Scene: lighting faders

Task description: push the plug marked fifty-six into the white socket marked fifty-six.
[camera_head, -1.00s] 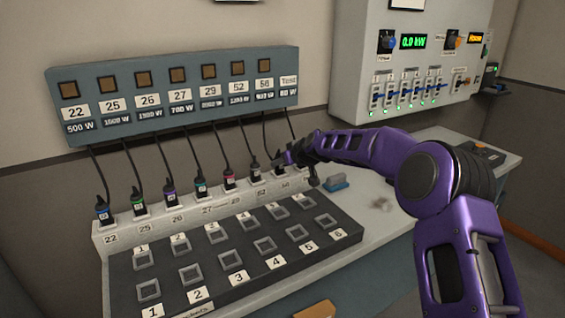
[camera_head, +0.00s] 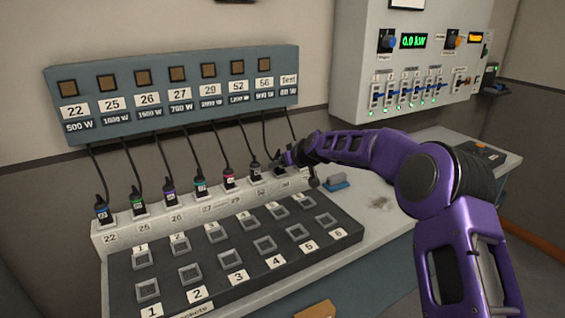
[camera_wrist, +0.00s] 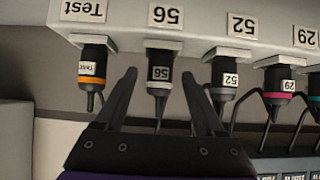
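The plug marked 56 (camera_wrist: 160,72) is black with a pale ring and shows upside down in the wrist view. It stands at the white ledge above its printed 56 label (camera_wrist: 165,16); its cord leads away from the ledge. Whether it is fully seated cannot be told, as the socket's opening is hidden. My gripper (camera_wrist: 160,74) is open, one finger on each side of this plug, with gaps between. In the head view my gripper (camera_head: 284,158) is at the right end of the white ledge (camera_head: 150,226) and hides most of the plug.
The Test plug (camera_wrist: 93,68) and the plug marked 52 (camera_wrist: 224,78) stand close on either side of my fingers. More corded plugs line the ledge. A black panel (camera_head: 225,289) of square sockets lies in front. A blue-grey block (camera_head: 335,181) sits on the counter.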

